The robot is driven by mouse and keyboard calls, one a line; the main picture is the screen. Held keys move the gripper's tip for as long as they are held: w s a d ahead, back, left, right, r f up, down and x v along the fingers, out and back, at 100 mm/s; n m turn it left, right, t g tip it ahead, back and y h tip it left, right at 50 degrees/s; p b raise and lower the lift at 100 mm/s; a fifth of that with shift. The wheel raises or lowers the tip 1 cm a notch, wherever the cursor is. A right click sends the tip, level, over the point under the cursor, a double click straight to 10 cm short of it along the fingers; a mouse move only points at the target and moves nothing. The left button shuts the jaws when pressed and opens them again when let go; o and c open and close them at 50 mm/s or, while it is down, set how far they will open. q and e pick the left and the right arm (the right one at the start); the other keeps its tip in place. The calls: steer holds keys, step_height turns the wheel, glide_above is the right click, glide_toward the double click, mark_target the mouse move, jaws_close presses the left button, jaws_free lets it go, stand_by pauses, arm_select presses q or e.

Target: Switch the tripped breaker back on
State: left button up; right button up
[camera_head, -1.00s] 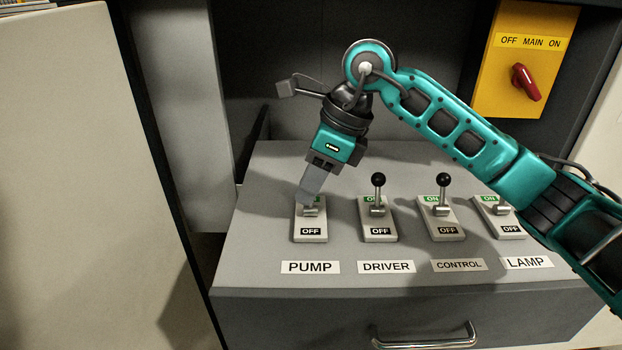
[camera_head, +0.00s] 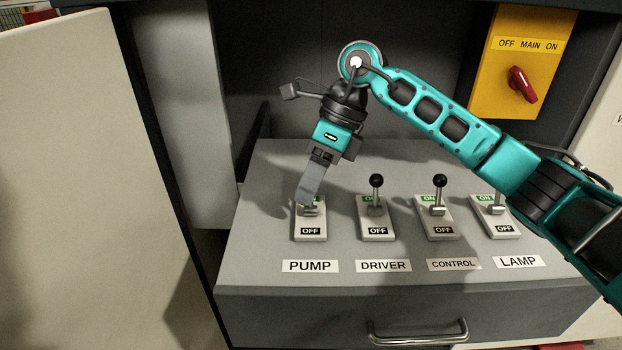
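The PUMP breaker (camera_head: 310,231) is the leftmost on the grey sloped panel. Its OFF mark shows, but its lever knob is hidden behind my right gripper (camera_head: 307,197). That gripper points down at the PUMP breaker, with its grey fingers over the upper part of the switch. The fingers overlap in this view, so I cannot tell whether they are open or closed on the lever. The DRIVER breaker (camera_head: 377,230) and the CONTROL breaker (camera_head: 438,229) have black-knobbed levers standing up near their green ON marks. The LAMP breaker (camera_head: 501,228) is partly hidden by my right arm. My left gripper is out of view.
A yellow main switch box (camera_head: 510,80) with a red knob (camera_head: 523,85) is at the upper right. A drawer handle (camera_head: 418,334) sticks out below the panel. A pale cabinet door (camera_head: 75,180) stands open at the left.

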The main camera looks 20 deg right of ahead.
steer(key=shift+w+d+r, duration=0.1)
steer(key=shift+d+r, duration=0.1)
steer(key=shift+r, duration=0.3)
steer(key=w+d+r, duration=0.1)
steer(key=d, duration=0.5)
steer(key=w+d+r, duration=0.1)
steer(key=d+r, duration=0.1)
steer(key=d, duration=0.5)
steer(key=shift+w+d+r, duration=0.25)
steer(key=shift+d, duration=0.05)
